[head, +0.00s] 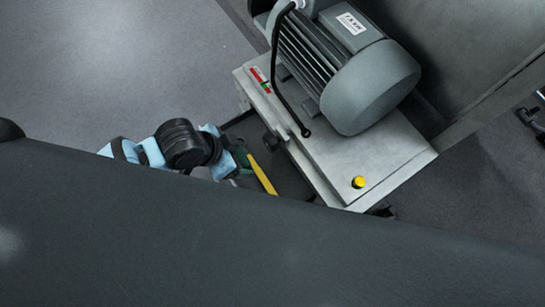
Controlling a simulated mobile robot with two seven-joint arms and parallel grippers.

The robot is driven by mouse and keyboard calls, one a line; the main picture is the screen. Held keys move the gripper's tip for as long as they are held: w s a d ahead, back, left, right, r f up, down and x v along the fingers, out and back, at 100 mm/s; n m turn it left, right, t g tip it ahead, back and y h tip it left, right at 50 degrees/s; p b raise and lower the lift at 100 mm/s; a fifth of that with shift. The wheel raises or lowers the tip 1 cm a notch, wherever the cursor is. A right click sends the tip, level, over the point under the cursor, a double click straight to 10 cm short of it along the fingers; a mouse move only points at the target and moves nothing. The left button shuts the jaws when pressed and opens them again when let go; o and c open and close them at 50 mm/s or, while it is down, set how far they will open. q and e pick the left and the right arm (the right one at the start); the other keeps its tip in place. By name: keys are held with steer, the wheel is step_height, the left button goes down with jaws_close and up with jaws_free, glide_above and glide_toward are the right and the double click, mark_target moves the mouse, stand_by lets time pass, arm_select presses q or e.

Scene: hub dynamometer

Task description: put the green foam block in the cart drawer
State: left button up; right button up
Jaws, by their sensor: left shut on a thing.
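My left gripper (233,158) is beside the left side of the grey cart (395,165), low by its open drawer space (285,180). It is shut on a green thing, which looks like the green foam block (241,157); only a small part of it shows. A yellow bar (262,174) lies slanted just right of the gripper, at the dark drawer area. My own dark body hides the lower part of the drawer. I cannot tell whether the block is inside the drawer or above it. My right gripper does not show.
A grey motor (370,85) with a hanging black cable (277,75) stands on the cart top. A yellow button (358,182) sits near the cart's front corner. A large grey cabinet (470,40) is behind. Floor at left is clear.

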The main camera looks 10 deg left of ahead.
arm_select(q)
steer(key=f+m+b, duration=0.1)
steer(key=f+b, duration=0.2)
steer(key=f, duration=0.3)
steer(key=w+d+f+m+h+b, duration=0.1)
steer(key=f+b, duration=0.3)
steer(key=f, duration=0.2)
steer(key=d+f+m+g+b, duration=0.1)
steer(key=f+b, duration=0.2)
steer(key=f, duration=0.4)
steer(key=shift+w+m+b, duration=0.3)
steer(key=shift+w, duration=0.1)
steer(key=shift+f+h, duration=0.3)
steer(key=shift+f, duration=0.1)
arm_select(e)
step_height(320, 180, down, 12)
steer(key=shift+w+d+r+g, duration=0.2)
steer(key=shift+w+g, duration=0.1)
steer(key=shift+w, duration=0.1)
arm_select(q)
steer(key=shift+w, duration=0.1)
